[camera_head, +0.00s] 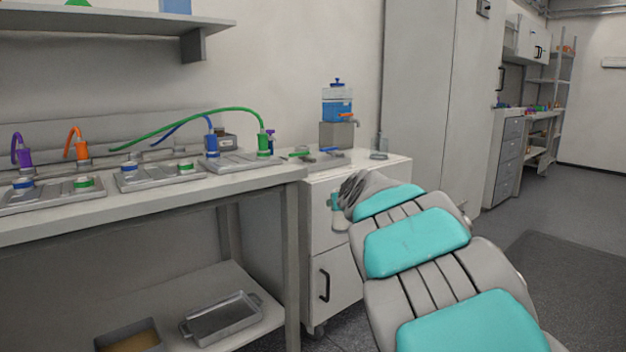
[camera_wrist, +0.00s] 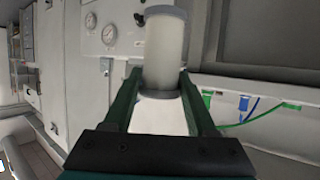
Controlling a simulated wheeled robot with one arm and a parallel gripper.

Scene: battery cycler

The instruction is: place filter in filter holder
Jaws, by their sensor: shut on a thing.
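In the wrist view my gripper (camera_wrist: 160,82) is shut on a pale cylinder with grey end caps, the filter (camera_wrist: 163,45). Its two green fingers lie on either side of it, and the filter extends beyond the fingertips. In the head view my gripper (camera_head: 335,201) is in front of the white cabinet, below its top, at the end of my arm. A pale piece below it may be part of the filter; it is too small to tell. I cannot make out the filter holder for certain in either view.
The white cabinet (camera_head: 400,165) carries a blue-and-clear tank (camera_head: 338,103) on a grey box. A workbench (camera_head: 250,183) at left holds trays with coloured hoses. Below it are metal trays (camera_head: 222,318). The wrist view shows round gauges (camera_wrist: 109,33). Floor at right is open.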

